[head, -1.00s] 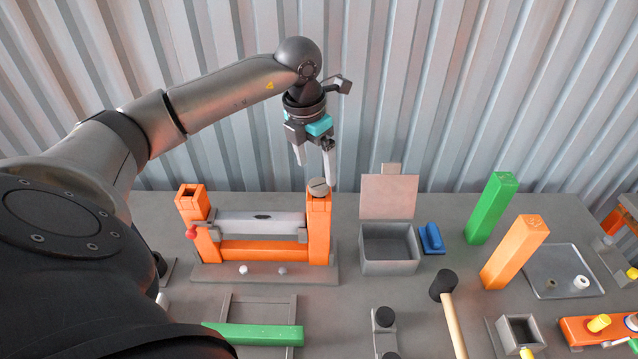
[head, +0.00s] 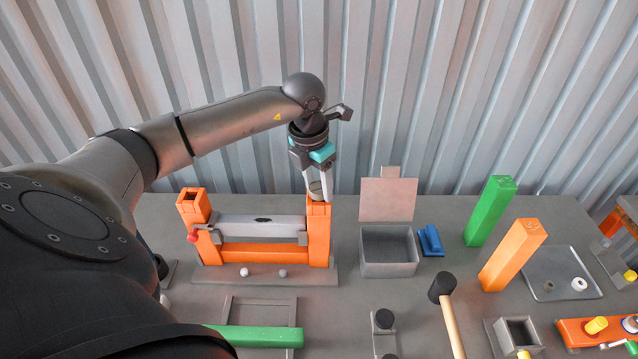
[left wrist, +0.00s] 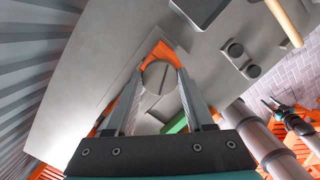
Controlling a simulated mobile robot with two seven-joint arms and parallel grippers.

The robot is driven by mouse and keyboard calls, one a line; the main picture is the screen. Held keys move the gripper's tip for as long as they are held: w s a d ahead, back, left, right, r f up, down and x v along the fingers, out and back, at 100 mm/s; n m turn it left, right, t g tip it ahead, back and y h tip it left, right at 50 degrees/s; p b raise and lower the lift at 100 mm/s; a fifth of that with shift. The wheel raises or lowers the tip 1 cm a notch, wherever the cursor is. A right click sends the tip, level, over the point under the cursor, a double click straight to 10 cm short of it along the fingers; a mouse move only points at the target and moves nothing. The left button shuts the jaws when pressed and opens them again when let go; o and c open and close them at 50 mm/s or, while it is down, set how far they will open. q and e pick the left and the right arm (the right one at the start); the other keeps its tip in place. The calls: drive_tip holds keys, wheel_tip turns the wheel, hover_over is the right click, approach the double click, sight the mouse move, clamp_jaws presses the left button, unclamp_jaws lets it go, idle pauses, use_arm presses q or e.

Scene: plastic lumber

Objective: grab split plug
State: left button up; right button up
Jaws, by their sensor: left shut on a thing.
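The split plug (head: 316,187) is a grey round cap with a slit across its top, at the top of the right orange post (head: 318,235). My left gripper (head: 318,194) points down over that post, shut on the plug. In the left wrist view the plug (left wrist: 158,77) sits between the two fingers, with its slit and the orange post end showing around it. Whether the plug's lower part is still inside the post cannot be told.
The left orange post (head: 193,207) has an open square top. A grey bin (head: 388,270) with a raised lid stands to the right, with a blue block (head: 431,241), green post (head: 490,211) and orange post (head: 514,254) beyond. A mallet (head: 449,310) lies in front.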

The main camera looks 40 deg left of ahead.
use_arm(q)
clamp_jaws()
drive_tip(key=shift+r, duration=0.1)
